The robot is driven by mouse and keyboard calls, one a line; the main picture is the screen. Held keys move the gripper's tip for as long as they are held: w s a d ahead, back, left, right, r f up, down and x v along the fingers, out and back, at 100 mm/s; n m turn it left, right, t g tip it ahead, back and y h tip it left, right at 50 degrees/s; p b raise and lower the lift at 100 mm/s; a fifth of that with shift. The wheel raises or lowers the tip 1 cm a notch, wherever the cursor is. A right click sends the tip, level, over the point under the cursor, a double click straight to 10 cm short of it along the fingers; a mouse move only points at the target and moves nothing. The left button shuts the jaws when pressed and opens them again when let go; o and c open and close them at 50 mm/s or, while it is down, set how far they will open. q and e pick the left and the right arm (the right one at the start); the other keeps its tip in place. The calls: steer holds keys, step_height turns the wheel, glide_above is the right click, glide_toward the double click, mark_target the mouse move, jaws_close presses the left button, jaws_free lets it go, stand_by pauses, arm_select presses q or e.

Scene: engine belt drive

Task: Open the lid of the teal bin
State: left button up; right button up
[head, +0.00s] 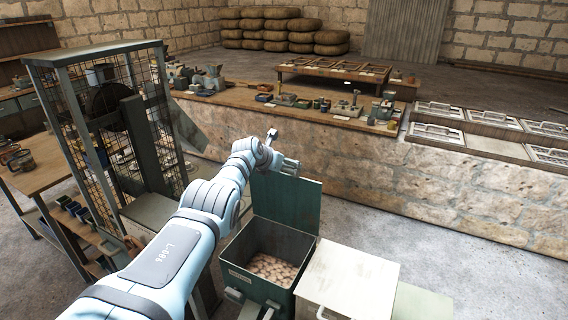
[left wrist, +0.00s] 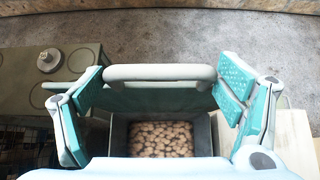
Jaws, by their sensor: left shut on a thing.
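The teal bin (head: 252,289) stands on the floor at the lower middle of the head view. Its lid (head: 290,208) is raised and stands nearly upright at the bin's far side. The bin's mouth is uncovered, with many small brownish round pieces (head: 272,268) inside; they also show in the left wrist view (left wrist: 160,139). My left gripper (head: 289,167) is at the lid's top edge. In the left wrist view a pale lid handle (left wrist: 160,72) lies between the fingers of my left gripper (left wrist: 160,88), which is shut on it. My right gripper is not in view.
A pale-topped box (head: 350,280) stands right beside the bin. A wire-mesh machine cage (head: 100,130) is at the left. Behind the lid runs a stone ledge (head: 400,165) with a bench of parts. Bare floor (head: 440,250) lies to the right.

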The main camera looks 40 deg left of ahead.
arm_select(q)
steer(key=shift+s+r, duration=0.1)
steer(key=shift+s, duration=0.05)
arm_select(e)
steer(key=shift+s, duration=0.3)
arm_select(q)
steer(key=o, duration=1.5)
steer(key=shift+s, duration=0.1)
steer(key=shift+o, duration=0.2)
steer(key=shift+s+r, duration=0.1)
steer(key=s+d+r, duration=0.1)
steer(key=s+d, duration=0.1)
steer(key=s, duration=1.2)
steer(key=shift+d+r, duration=0.3)
steer(key=shift+r, duration=0.1)
